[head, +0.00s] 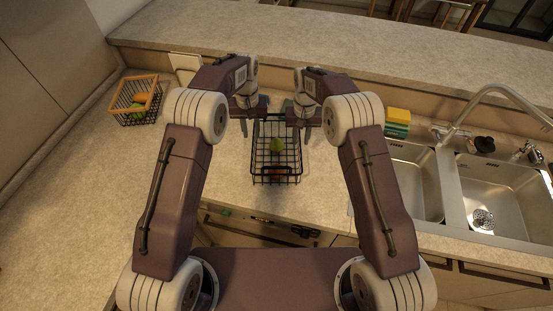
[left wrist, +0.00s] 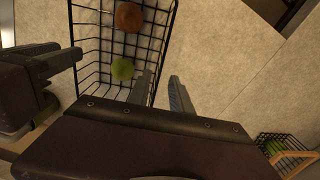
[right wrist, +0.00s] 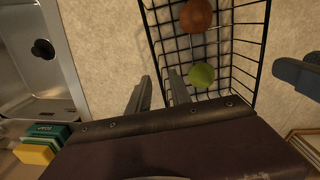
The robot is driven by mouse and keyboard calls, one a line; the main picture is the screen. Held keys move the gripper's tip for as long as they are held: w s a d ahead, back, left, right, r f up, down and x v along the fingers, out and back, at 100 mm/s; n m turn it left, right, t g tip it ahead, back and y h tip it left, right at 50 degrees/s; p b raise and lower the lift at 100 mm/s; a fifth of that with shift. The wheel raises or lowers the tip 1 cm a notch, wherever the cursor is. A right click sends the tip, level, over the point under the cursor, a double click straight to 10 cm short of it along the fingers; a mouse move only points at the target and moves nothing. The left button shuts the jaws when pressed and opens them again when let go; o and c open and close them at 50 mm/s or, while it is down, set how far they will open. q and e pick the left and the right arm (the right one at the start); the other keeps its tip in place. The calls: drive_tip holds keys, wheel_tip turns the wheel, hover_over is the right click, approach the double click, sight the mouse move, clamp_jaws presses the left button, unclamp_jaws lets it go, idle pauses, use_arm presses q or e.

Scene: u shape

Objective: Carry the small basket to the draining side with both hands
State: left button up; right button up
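A black wire basket (head: 276,183) stands on the counter between my two arms, with a green round fruit (head: 277,145) and a reddish-brown round item (left wrist: 129,17) inside. My left gripper (left wrist: 160,92) is open at one side wall of the basket, one finger over the inside and the other outside the rim. My right gripper (right wrist: 158,93) is open at the opposite wall, its fingers likewise either side of the rim. Neither gripper visibly pinches the wire.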

drive_tip(key=shift+r, duration=1.9)
